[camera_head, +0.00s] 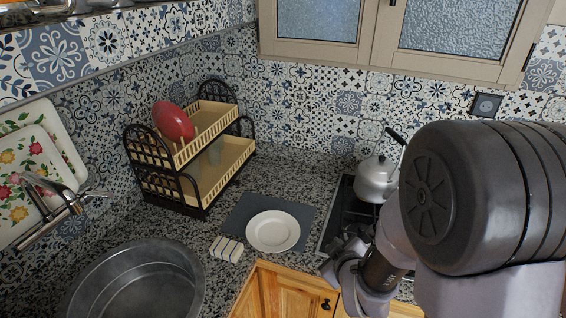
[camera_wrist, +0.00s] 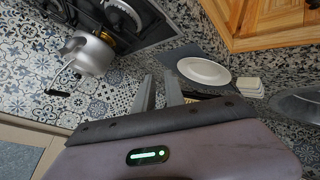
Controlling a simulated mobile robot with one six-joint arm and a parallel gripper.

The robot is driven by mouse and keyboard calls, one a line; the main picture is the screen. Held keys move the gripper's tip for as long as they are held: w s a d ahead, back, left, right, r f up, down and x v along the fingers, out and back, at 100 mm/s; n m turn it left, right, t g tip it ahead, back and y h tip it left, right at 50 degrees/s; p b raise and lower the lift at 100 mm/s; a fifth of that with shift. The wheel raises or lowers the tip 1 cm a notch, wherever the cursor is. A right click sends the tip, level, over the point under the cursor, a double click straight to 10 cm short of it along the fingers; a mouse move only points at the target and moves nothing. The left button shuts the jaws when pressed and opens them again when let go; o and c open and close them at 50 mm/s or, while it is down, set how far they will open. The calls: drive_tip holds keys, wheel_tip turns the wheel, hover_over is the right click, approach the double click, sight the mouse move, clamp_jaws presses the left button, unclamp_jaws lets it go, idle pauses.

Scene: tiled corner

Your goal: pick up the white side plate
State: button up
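The white side plate (camera_head: 273,231) lies flat on a dark grey mat (camera_head: 236,218) on the speckled counter. It also shows in the wrist view (camera_wrist: 203,70), beyond the fingertips and a little to the right. My gripper (camera_wrist: 160,92) shows two fingers standing apart with nothing between them. In the head view my gripper (camera_head: 343,262) is to the right of the plate, near the stove edge, partly hidden by my own arm. It is not touching the plate.
A two-tier dish rack (camera_head: 205,180) with a red plate (camera_head: 173,122) stands behind left. A ribbed white block (camera_head: 227,248) lies beside the plate. A metal sink basin (camera_head: 135,285) is front left. A kettle (camera_head: 377,178) sits on the stove (camera_head: 341,215) at right.

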drive_tip(key=s+a+f+n+t+y+p, duration=0.1)
drive_tip(key=s+a+f+n+y+p, duration=0.5)
drive_tip(key=a+n, duration=0.45)
drive_tip(key=shift+n+h, duration=0.5)
drive_tip(key=shift+n, duration=0.25)
drive_tip(key=b+x, duration=0.5)
drive_tip(key=d+b+x, duration=0.1)
drive_tip(key=b+x, duration=0.5)
drive_tip(key=f+b+x, duration=0.1)
drive_tip(key=b+x, duration=0.4)
drive_tip(key=x, duration=0.1)
drive_tip(key=shift+d, duration=0.15)
drive_tip(key=shift+r, duration=0.1)
drive_tip(key=shift+c, duration=0.2)
clamp_jaws()
